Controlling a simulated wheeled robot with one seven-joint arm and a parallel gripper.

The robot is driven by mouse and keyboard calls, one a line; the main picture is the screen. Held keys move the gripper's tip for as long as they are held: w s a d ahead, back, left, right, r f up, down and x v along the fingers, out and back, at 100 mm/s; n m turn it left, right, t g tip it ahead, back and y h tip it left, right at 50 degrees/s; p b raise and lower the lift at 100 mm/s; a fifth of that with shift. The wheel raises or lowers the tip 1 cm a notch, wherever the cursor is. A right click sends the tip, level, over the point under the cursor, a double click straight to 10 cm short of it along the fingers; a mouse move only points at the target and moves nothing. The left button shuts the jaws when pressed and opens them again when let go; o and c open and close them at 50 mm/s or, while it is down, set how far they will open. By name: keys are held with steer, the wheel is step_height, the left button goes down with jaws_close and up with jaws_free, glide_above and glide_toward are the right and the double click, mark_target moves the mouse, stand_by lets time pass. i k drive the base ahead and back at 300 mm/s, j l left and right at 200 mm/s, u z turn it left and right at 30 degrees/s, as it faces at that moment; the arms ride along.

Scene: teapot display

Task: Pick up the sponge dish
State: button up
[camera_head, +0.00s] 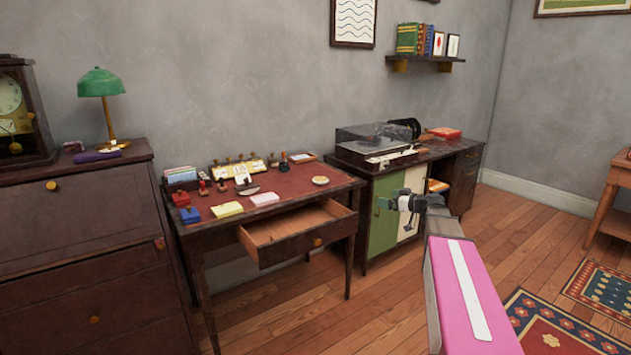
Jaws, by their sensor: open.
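A small round pale-yellow dish (320,180), which looks like the sponge dish, lies on the right part of the red-topped desk (290,182). It is too small to make out a sponge in it. My gripper (394,203) is open and empty. It appears in front of the cabinet, to the right of the desk and apart from the dish.
The desk drawer (300,232) is pulled open below the dish. Stamps, paper pads (227,209) and a rocker blotter (247,188) crowd the desk's left and back. A record player (376,146) stands on the cabinet (384,218) at right. The desk surface around the dish is mostly clear.

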mark_target(318, 180)
steer(key=i+j, duration=0.3)
steer(key=j, duration=0.15)
steer(key=i+j, duration=0.25)
steer(key=j, duration=0.2)
